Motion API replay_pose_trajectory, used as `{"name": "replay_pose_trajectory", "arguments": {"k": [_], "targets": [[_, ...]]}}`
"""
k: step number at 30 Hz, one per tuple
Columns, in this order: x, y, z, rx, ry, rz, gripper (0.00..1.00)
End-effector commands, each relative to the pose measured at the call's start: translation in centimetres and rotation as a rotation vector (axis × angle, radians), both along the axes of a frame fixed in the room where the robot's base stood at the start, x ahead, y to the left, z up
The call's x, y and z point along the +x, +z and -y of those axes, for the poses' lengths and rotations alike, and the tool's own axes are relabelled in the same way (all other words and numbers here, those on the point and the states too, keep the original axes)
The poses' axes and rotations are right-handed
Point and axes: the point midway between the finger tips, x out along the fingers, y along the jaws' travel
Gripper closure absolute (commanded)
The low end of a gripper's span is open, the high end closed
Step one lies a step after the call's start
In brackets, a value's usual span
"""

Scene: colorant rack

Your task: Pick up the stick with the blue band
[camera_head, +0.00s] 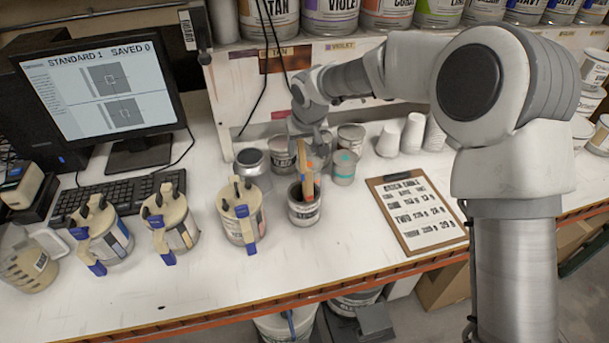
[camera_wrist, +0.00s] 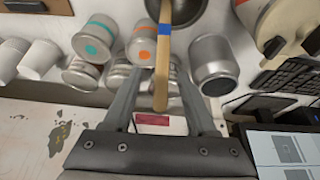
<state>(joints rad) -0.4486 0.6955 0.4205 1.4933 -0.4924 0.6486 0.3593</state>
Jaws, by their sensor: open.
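The wooden stick with the blue band stands up out of an open dark-filled can (camera_head: 304,212) on the bench. In the wrist view the stick (camera_wrist: 162,75) runs from the dark can mouth (camera_wrist: 186,10) at the top toward my palm, and the blue band (camera_wrist: 165,30) shows near the can. My gripper (camera_wrist: 160,88) is open, with one finger on each side of the stick's free end and visible gaps between. In the head view my gripper (camera_head: 309,143) is above the can at the stick's upper end, and partly hides it.
Small cans stand close behind, among them a teal-marked can (camera_head: 344,168) and a dark-lidded can (camera_head: 252,164). A clamp-lidded can (camera_head: 241,222) is at the left. A clipboard (camera_head: 416,213) lies at the right. White cups (camera_head: 413,134) stand behind it.

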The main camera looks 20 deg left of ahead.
Motion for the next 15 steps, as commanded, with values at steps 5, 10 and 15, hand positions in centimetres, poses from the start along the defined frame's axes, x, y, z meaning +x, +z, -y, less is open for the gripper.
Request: {"name": "replay_pose_trajectory", "arguments": {"k": [5,10,15], "targets": [[0.4,-1.7,-0.6,-0.001,0.000,-0.003,0.43],[1.0,-3.7,-1.1,-0.001,0.000,-0.001,0.43],[1.3,-4.6,-1.3,0.000,0.000,0.000,0.43]]}}
